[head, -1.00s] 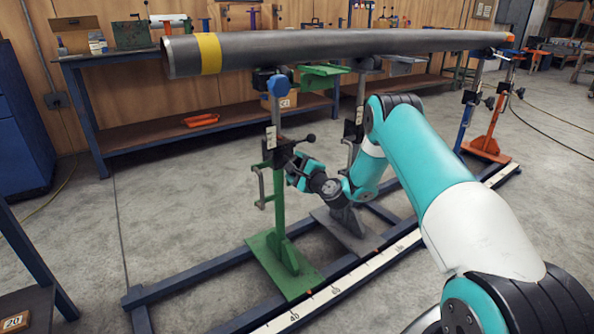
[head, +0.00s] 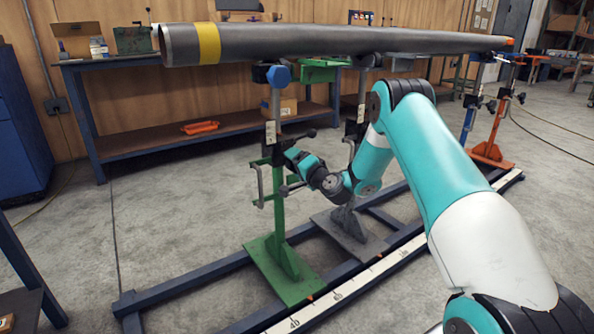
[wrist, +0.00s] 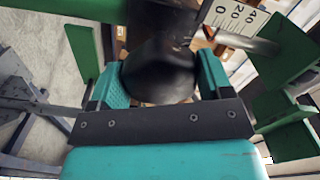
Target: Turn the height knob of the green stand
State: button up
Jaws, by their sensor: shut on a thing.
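The green stand (head: 279,213) stands upright under the near end of the pipe (head: 300,41), with a blue head (head: 278,75) on top. My gripper (head: 283,155) is at the upper part of its post, just below a black lever. In the wrist view my gripper (wrist: 160,88) has its teal fingers on both sides of the round black height knob (wrist: 158,66), shut on it. In the head view the gripper largely hides the knob. The stand's height scale (wrist: 236,14) shows at the upper right of the wrist view.
A grey stand (head: 345,228) is close behind my gripper, to the right. An orange stand (head: 493,145) holds the far end. Blue floor rails (head: 190,282) and a ruler strip (head: 350,283) run beneath.

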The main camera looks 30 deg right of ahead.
jog(key=shift+f+n+b, duration=0.15)
jog(key=shift+n+b, duration=0.4)
jog(key=shift+n, duration=0.25)
jog(key=o, duration=0.9)
jog(key=shift+s, duration=0.15)
jog(key=s+b, duration=0.3)
jog(key=s, duration=0.2)
jog(key=s+b, duration=0.4)
jog(key=s, duration=0.2)
jog(key=s+b, duration=0.4)
jog(key=s, duration=0.2)
jog(key=shift+d, duration=0.3)
